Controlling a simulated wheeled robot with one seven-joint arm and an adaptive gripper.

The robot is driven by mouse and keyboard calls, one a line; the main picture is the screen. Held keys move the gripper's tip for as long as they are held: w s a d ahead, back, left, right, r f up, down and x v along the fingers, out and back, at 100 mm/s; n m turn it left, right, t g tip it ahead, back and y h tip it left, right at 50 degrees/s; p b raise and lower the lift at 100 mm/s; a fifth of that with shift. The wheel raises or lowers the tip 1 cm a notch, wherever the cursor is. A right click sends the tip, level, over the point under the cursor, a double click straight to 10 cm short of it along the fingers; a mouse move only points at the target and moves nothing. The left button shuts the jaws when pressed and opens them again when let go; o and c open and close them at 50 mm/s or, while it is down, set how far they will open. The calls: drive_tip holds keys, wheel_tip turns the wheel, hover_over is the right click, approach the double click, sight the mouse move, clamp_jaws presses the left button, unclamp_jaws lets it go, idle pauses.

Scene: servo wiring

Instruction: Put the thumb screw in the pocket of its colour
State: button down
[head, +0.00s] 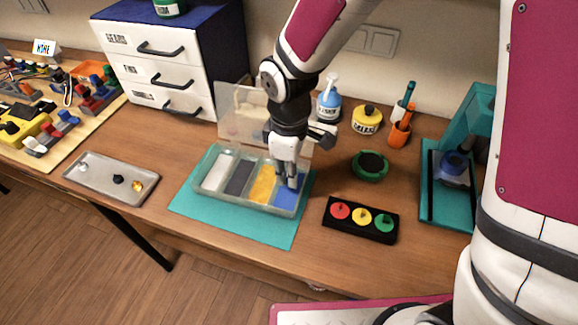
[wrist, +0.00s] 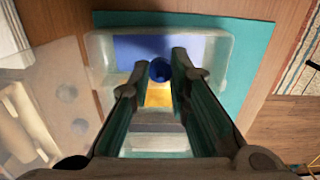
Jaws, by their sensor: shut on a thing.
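My gripper (head: 290,182) is over the right end of the sorting box (head: 229,199), at the blue pocket (head: 291,197). In the wrist view its fingers (wrist: 160,75) are shut on a blue thumb screw (wrist: 160,70). The screw is in front of the border between the blue pocket (wrist: 130,47) and the yellow pocket (wrist: 158,97); I cannot tell whether it touches the pocket floor. The white pocket (head: 216,169) and dark grey pocket (head: 240,178) lie to the left. In the head view my fingers hide the screw.
A metal tray (head: 100,186) at left holds a few small pieces. The box's clear lid (head: 240,122) stands open behind it. A black block with three coloured buttons (head: 361,219) and a dark green round dish (head: 370,165) are at right. Bare table lies between tray and teal mat (head: 190,203).

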drive_tip(key=shift+w+f, duration=0.1)
drive_tip(key=shift+f, duration=1.65)
drive_tip(key=shift+f, duration=0.1)
drive_tip(key=c, duration=1.5)
unclamp_jaws()
